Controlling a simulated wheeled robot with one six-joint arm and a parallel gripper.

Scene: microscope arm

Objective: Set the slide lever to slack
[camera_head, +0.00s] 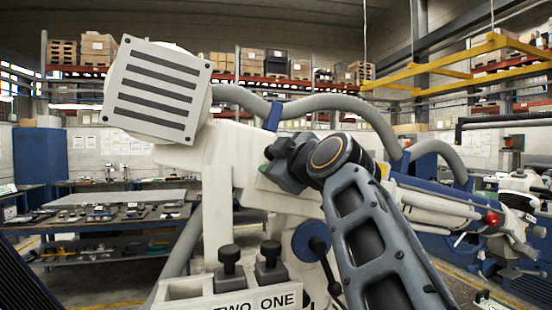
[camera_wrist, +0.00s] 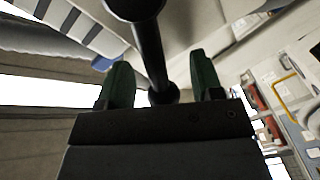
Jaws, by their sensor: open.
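My gripper (camera_wrist: 160,82) shows two green fingers in the wrist view, open and spread apart. A dark rod with a rounded knob end (camera_wrist: 136,8) runs between the fingers, with a gap on both sides; it looks like the slide lever, but I cannot confirm this. In the head view my gripper (camera_head: 268,162) is at the pale microscope body (camera_head: 218,185), right of its upright column. There the gripper and wrist hide whatever is between the fingers. No slack marking is readable in either view.
Two black knobs (camera_head: 229,262) stand on a pale box labelled TWO and ONE (camera_head: 262,303) below my gripper. A slotted head (camera_head: 155,88) is at upper left. A grey hose (camera_head: 335,103) arches behind my wrist. A workbench (camera_head: 110,212) stands at left.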

